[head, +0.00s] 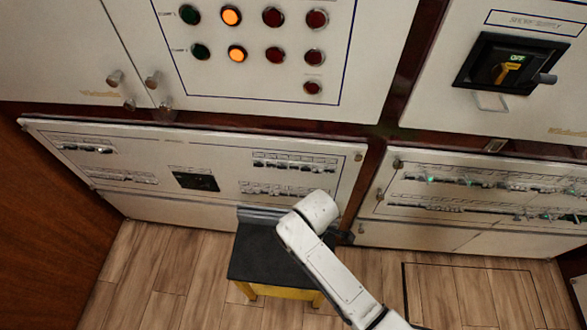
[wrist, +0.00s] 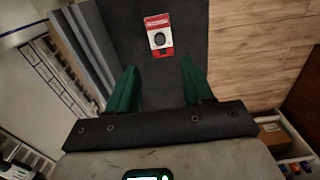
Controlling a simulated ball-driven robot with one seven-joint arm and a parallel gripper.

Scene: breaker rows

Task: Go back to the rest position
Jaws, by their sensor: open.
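My gripper (wrist: 157,76) shows in the wrist view with its two green fingers spread apart and nothing between them. In the head view my white arm reaches in from the lower right to a dark-topped stool with yellow legs (head: 262,258), and its wrist covers the right part of the stool. The gripper's fingers are not clear there. In the wrist view the dark stool top (wrist: 172,88) lies below the fingers. A small red and white package (wrist: 158,35) lies on it, beyond the fingertips and apart from them. The package is not visible in the head view.
A low breaker panel (head: 215,180) stands behind the stool, and another breaker panel (head: 470,215) stands to the right. Above are a panel with lit orange lamps (head: 255,70) and a cabinet with a yellow rotary switch (head: 508,68). Wooden floor (head: 150,270) is clear left of the stool.

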